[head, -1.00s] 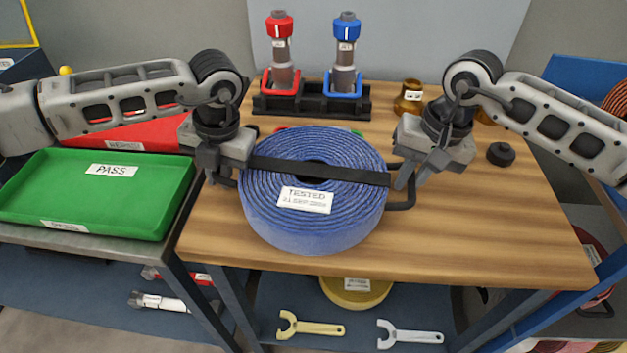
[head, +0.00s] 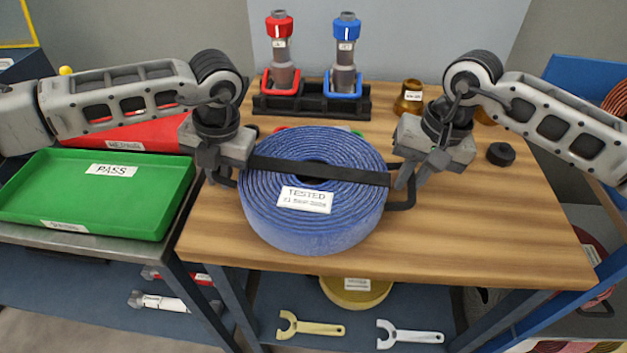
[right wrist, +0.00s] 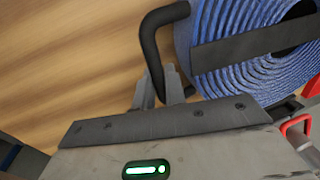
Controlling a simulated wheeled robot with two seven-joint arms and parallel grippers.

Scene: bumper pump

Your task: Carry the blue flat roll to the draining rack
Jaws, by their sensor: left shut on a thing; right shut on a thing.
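The blue flat roll (head: 270,220) is a coiled blue hose with a black strap across it and a label reading "TESTED". It is over the wooden table in the head view, with a black handle on each side. My left gripper (head: 222,176) is shut on the left handle, partly hidden by the gripper. My right gripper (head: 408,176) is shut on the right handle (head: 402,205). The right wrist view shows its fingers (right wrist: 158,88) at the handle, beside the coil (right wrist: 235,70). Whether the roll touches the table is hard to tell. I cannot make out a draining rack.
A black stand (head: 310,104) with red and blue fittings is behind the roll. A brass piece (head: 410,98) and black cap (head: 501,154) stand on the table (head: 480,235). A green PASS tray (head: 95,200) is at left. Two wrenches lie on the shelf below. The table's front right is clear.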

